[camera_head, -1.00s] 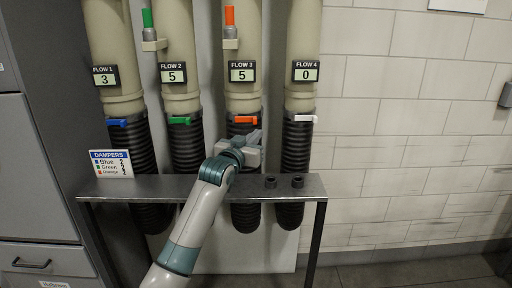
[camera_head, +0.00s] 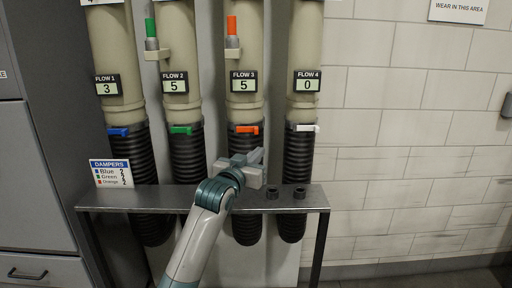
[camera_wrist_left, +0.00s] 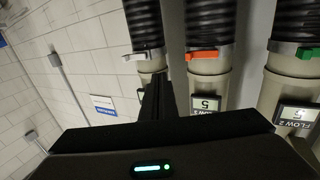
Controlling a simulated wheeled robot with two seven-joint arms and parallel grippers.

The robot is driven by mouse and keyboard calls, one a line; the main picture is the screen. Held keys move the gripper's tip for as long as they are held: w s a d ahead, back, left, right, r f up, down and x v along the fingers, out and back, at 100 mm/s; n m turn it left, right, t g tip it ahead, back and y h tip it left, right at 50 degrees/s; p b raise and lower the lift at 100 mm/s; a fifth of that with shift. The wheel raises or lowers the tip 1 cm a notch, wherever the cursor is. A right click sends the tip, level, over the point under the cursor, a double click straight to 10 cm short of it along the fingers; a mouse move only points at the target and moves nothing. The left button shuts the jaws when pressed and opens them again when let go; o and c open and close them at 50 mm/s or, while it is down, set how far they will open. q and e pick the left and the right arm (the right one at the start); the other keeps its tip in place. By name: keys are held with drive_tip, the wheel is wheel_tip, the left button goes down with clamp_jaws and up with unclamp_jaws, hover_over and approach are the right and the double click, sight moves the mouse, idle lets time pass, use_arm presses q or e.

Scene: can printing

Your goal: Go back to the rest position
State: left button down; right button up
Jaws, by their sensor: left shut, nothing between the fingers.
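My left gripper (camera_head: 256,157) is in front of the third pipe, just above the shelf and below the orange damper handle (camera_head: 247,129). It is shut and empty, apart from the handle. In the left wrist view its dark shut fingers (camera_wrist_left: 159,98) point toward the pipes, with the orange handle (camera_wrist_left: 203,55) to their right. The blue (camera_head: 119,131), green (camera_head: 181,130) and white (camera_head: 306,128) handles are on the other pipes. The displays read 3, 5, 5 and 0 from left to right. My right gripper is not in view.
A metal shelf (camera_head: 150,198) runs in front of the pipes, with two small dark cylinders (camera_head: 285,192) on its right part. A dampers sign (camera_head: 112,173) stands at its left end. A grey cabinet (camera_head: 35,170) is at left. The wall side at right is free.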

use_arm(q)
drive_tip(key=s+a+f+n+g+y, duration=0.15)
drive_tip(key=s+a+f, duration=0.25)
drive_tip(key=s+f, duration=0.55)
drive_tip(key=s+a+f+g+y, duration=0.1)
drive_tip(key=s+a+f+g, duration=0.35)
drive_tip(key=f, duration=0.85)
drive_tip(key=s+a+f+n+y, duration=0.15)
drive_tip(key=s+a+f, duration=0.25)
drive_tip(key=s+f, duration=0.6)
drive_tip(key=s+a+f+g+y, duration=0.15)
drive_tip(key=s+a+f, duration=0.25)
drive_tip(key=s, duration=0.7)
drive_tip(key=s+a+f+g+y, duration=0.1)
drive_tip(key=s+a+f+g, duration=0.25)
drive_tip(key=s, duration=0.75)
drive_tip(key=s+a+f+g+y, duration=0.15)
drive_tip(key=s+a+f, duration=0.25)
drive_tip(key=s, duration=0.7)
wheel_tip(320, 180, down, 30)
drive_tip(key=s+f+g, duration=0.1)
drive_tip(key=s+g, duration=0.1)
drive_tip(key=s+a+f, duration=0.3)
drive_tip(key=s+f, duration=1.2)
drive_tip(key=s, duration=0.2)
drive_tip(key=shift+s+f+m+g+h+b, duration=0.3)
drive_tip(key=shift+f+g+b, duration=0.1)
drive_tip(key=shift+g, duration=0.05)
